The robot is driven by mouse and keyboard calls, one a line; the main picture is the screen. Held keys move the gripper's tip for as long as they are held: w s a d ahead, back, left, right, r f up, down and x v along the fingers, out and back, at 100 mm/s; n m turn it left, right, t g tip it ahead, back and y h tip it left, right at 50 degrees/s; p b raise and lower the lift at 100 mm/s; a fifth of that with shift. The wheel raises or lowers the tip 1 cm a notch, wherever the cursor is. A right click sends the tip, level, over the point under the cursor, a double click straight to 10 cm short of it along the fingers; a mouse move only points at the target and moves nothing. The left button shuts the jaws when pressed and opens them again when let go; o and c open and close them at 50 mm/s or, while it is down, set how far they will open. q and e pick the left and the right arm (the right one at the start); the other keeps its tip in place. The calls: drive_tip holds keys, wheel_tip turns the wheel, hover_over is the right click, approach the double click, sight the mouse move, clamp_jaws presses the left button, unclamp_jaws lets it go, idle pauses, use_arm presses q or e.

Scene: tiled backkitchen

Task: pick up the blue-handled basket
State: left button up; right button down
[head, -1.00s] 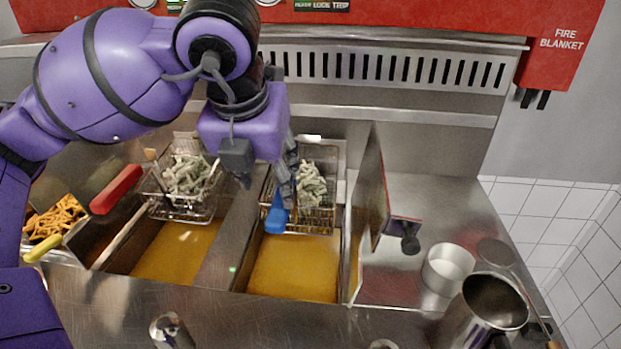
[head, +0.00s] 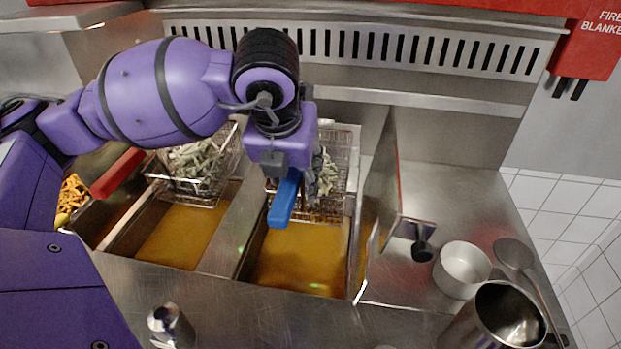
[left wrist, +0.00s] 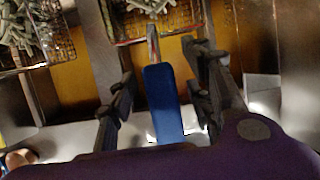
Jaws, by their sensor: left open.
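The blue-handled basket (head: 335,205) is a wire fryer basket holding pale green pieces, over the right oil vat. Its blue handle (head: 284,198) points toward the front of the fryer. My left gripper (head: 300,185) is at the handle, and my wrist hides part of the basket. In the left wrist view, the blue handle (left wrist: 163,100) lies between the two dark fingers of the open left gripper (left wrist: 160,95), with a gap on each side. The basket (left wrist: 150,25) shows at the top of that view. My right gripper is not in view.
A red-handled basket (head: 205,195) with similar pieces stands over the left vat. An upright metal divider (head: 385,190) is right of the right vat. A white pot (head: 462,268), a ladle (head: 514,253) and a steel pot (head: 505,315) stand on the right counter.

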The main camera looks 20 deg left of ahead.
use_arm(q)
clamp_jaws()
drive_tip(key=shift+r, duration=0.1)
idle(0.5)
